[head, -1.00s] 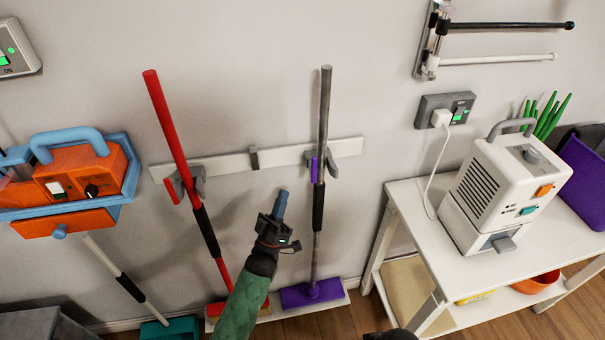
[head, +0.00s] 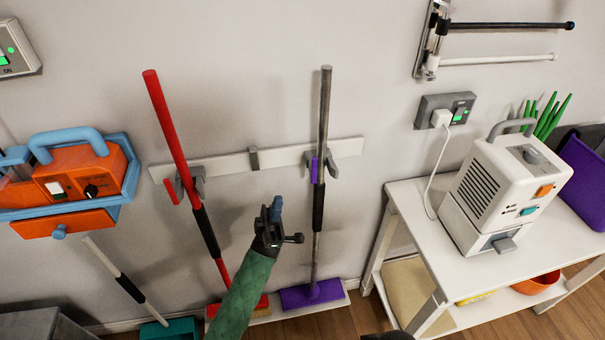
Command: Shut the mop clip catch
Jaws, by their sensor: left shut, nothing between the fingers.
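The right clip (head: 333,165) holds the grey pole of the purple-headed mop (head: 321,120), with a small purple catch (head: 314,168) beside the pole. The left clip (head: 200,184) holds a red-handled broom (head: 165,115), with a red catch (head: 170,191) sticking out to its left. I cannot tell whether either catch is fully closed. My left gripper (head: 276,206) is shut and empty, below the rail and between the two poles, left of the mop pole and apart from it.
A white table (head: 405,205) with a white machine (head: 500,190) stands at right. A wall socket (head: 445,108) with a plugged cable is above it. An orange machine in a blue holder (head: 85,175) hangs at left.

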